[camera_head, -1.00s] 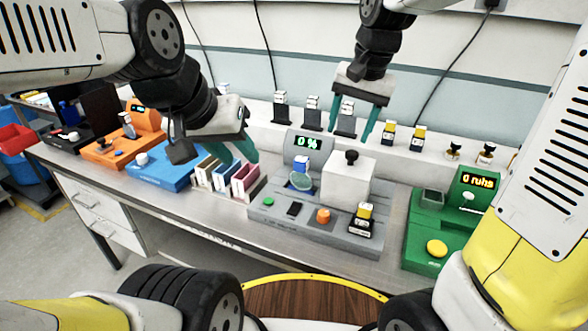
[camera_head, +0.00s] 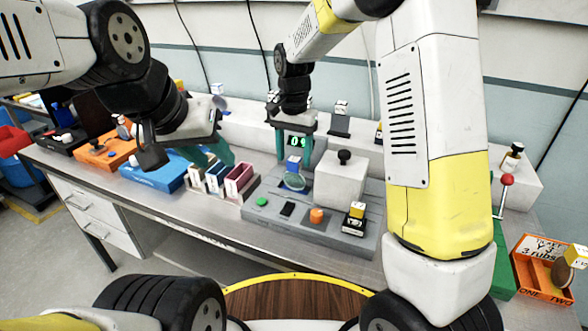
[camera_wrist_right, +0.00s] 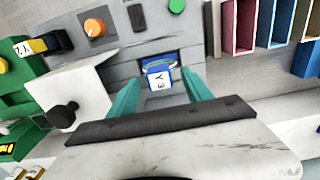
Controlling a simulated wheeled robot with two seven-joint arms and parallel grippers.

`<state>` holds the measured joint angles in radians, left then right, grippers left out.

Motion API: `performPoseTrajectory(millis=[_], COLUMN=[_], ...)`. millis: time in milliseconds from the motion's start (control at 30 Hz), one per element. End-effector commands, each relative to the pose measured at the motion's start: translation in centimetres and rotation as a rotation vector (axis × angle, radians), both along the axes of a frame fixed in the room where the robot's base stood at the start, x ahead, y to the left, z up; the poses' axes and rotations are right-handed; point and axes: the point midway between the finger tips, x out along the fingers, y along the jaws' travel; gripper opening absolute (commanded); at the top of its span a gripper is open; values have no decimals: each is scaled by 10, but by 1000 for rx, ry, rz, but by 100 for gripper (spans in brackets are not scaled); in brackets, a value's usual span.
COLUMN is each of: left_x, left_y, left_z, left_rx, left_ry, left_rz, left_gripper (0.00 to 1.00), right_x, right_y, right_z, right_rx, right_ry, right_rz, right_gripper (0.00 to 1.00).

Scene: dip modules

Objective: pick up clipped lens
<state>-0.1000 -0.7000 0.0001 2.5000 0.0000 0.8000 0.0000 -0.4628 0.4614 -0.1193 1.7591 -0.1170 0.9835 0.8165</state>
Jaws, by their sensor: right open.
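The clipped lens (camera_head: 295,181) is a round greenish disc under a small blue and white clip block (camera_head: 294,165). It sits at the dark opening of the grey machine (camera_head: 325,223). In the right wrist view the clip block (camera_wrist_right: 158,75) shows a "Y3" label on its white face, and the lens is mostly hidden behind it. My right gripper (camera_head: 294,152) is open just above the clip block. In the right wrist view its teal fingers (camera_wrist_right: 160,95) stand on either side of the block, apart from it. My left gripper (camera_head: 220,153) hangs by the coloured slots, its opening unclear.
A white block with a black knob (camera_head: 343,178) stands just right of the lens. Coloured slots (camera_head: 226,178) stand to the left. An orange knob (camera_head: 317,215) and a black holder with a yellow-topped block (camera_head: 356,216) are in front.

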Motion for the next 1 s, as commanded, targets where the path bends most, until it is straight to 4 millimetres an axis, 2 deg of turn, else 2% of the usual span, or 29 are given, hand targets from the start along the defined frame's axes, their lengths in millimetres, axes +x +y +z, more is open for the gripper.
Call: performPoseTrajectory(millis=[33,167,433,733,1000], left_x=[0,0,0,0,0], left_y=[0,0,0,0,0], left_z=[0,0,0,0,0], left_rx=[0,0,0,0,0], left_ry=[0,0,0,0,0], left_rz=[0,0,0,0,0], left_gripper=[36,36,36,36,36], right_x=[0,0,0,0,0], right_y=[-1,-1,0,0,0], right_z=[-8,-21,-24,-24,-24], right_rx=[-1,0,1,1,1], right_ry=[3,1,0,0,-1], right_rz=[1,1,2,2,2], right_gripper=[58,58,58,0,0])
